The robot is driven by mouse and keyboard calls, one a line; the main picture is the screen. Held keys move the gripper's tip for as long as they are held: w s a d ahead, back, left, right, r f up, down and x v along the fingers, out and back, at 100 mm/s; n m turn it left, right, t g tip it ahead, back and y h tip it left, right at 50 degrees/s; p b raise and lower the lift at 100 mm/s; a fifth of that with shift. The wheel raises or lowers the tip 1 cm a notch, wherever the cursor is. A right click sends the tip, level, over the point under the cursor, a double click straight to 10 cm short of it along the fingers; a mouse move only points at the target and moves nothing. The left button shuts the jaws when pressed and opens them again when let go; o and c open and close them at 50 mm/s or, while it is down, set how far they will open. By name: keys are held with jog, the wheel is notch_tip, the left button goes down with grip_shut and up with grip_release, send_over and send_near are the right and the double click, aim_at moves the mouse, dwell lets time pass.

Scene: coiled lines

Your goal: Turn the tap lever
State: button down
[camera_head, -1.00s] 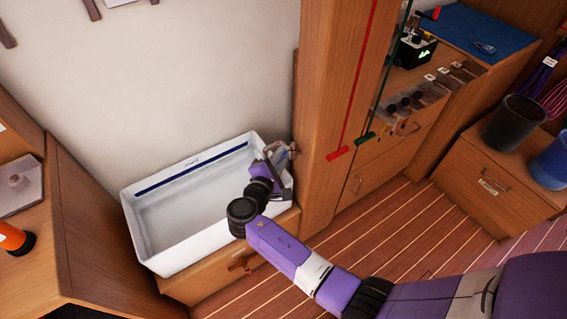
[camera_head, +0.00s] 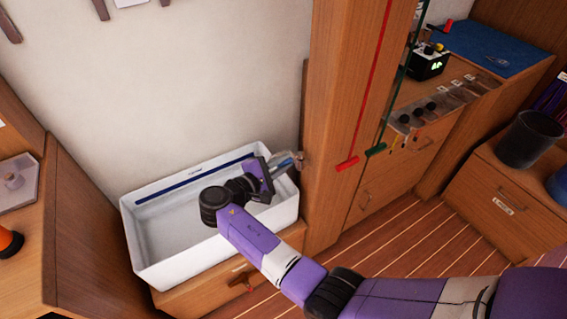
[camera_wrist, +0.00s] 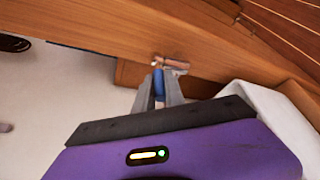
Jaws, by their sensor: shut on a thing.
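The tap (camera_head: 300,160) is a small metal fitting on the side of the wooden post, just above the right end of the white basin. In the wrist view the tap body (camera_wrist: 172,64) shows against the wood, with a blue lever (camera_wrist: 158,84) reaching toward me. My gripper (camera_wrist: 158,92) is shut on the blue lever, with a grey finger on each side of it. In the head view my gripper (camera_head: 287,163) reaches over the basin's right end to the tap. The fingers hide part of the lever.
The white basin (camera_head: 140,232) stands on a wooden cabinet below my wrist. The wooden post (camera_head: 325,120) rises close to the right of the tap. The planked floor (camera_head: 420,225) is clear.

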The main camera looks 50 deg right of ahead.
jog(key=c, duration=1.4)
grip_release()
jog(key=v, duration=0.8)
jog(key=shift+f, duration=0.1)
